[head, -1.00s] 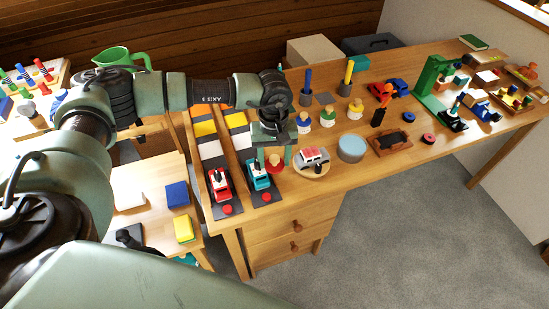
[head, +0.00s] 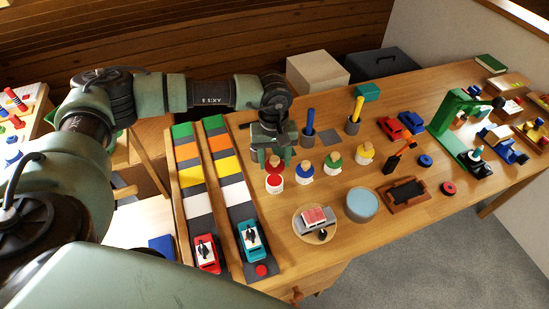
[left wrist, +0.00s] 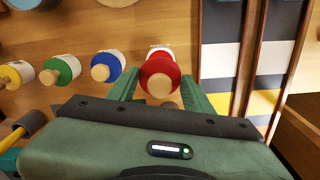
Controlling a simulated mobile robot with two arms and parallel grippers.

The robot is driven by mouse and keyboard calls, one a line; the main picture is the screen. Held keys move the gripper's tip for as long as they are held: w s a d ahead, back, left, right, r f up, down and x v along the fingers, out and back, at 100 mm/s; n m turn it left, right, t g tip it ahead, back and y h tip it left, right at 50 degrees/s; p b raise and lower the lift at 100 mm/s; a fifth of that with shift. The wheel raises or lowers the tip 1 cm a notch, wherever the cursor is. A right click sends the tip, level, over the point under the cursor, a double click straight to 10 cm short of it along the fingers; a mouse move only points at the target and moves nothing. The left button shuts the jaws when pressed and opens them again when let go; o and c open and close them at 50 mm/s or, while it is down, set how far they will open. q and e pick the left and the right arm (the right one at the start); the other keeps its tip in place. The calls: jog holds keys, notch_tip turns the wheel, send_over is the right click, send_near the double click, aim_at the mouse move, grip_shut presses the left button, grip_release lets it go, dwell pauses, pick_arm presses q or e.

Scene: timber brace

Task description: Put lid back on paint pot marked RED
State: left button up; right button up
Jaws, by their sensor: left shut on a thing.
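My left gripper (head: 274,158) is shut on the red lid (head: 273,162), which has a round wooden knob. In the left wrist view the red lid (left wrist: 158,74) sits between the two green fingers. The white paint pot with red in its top (head: 275,185) stands upright on the desk just below the lid. The lid appears apart from it, slightly above. In the left wrist view the pot's white edge (left wrist: 160,48) shows past the lid; the rest is hidden and its label is unreadable. My right gripper is not in view.
Pots with blue (head: 304,174), green (head: 333,164) and yellow (head: 364,154) lids stand in a row to the right. Pen holders (head: 308,139) stand behind. Two coloured tracks with toy trucks (head: 250,238) lie to the left. A plate with a toy car (head: 315,224) is in front.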

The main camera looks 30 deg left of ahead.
aim_at(275, 180)
pick_arm(q)
jog(key=shift+f+b, duration=0.65)
jog(key=shift+f, duration=0.65)
notch_tip(275, 180, down, 3)
jog(key=shift+f+b, duration=0.15)
jog(key=shift+b, duration=1)
jog(key=shift+f, duration=0.2)
jog(key=shift+b, duration=0.55)
jog(key=shift+f+b, duration=0.15)
jog(key=shift+b, duration=0.4)
dwell(0.5)
jog(key=o, duration=1.9)
